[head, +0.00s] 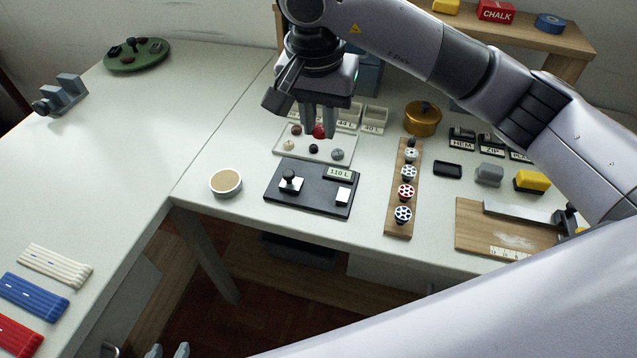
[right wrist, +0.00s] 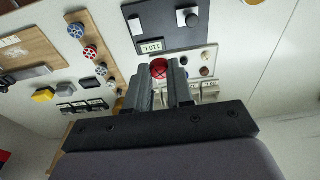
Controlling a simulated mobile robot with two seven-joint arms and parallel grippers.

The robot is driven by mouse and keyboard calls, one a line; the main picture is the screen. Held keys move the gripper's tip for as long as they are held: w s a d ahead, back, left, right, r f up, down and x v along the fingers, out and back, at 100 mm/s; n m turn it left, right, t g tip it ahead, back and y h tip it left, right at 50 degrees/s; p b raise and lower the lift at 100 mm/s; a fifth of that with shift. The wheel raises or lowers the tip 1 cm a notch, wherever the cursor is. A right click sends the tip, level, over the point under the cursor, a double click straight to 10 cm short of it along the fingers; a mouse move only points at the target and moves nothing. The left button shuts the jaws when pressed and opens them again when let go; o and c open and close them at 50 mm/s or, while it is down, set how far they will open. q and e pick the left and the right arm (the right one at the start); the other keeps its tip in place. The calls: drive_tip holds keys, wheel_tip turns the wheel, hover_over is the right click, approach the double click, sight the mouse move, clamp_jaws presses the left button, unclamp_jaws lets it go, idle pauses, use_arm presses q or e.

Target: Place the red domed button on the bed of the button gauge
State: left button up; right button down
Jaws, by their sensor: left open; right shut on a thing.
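The red domed button (head: 319,131) is between the fingertips of my right gripper (head: 319,134), which is shut on it above the clear button tray (head: 318,153). In the right wrist view the red button (right wrist: 158,68) shows at the fingertips (right wrist: 161,82). The button gauge (head: 309,198) is a dark plate nearer the front edge, with a 110 L display, a black knob on a pale block at left, and a small white block at right. No button is seen on the gauge. My left gripper (head: 167,351) is open and empty at the bottom edge, low off the table.
Several other buttons lie in the tray. Labelled bins (head: 374,118) stand behind it. A brass pot (head: 423,118) stands behind.

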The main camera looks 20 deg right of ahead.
hover_over(320, 192)
drive_tip(key=f, duration=0.9)
drive_tip(key=shift+s+a+f, duration=0.15)
drive_tip(key=shift+s+f, duration=0.1)
drive_tip(key=shift+f, duration=2.3)
drive_tip(key=shift+f+b, duration=0.15)
drive_tip(key=shift+b, duration=0.15)
drive_tip(key=c, duration=1)
unclamp_jaws()
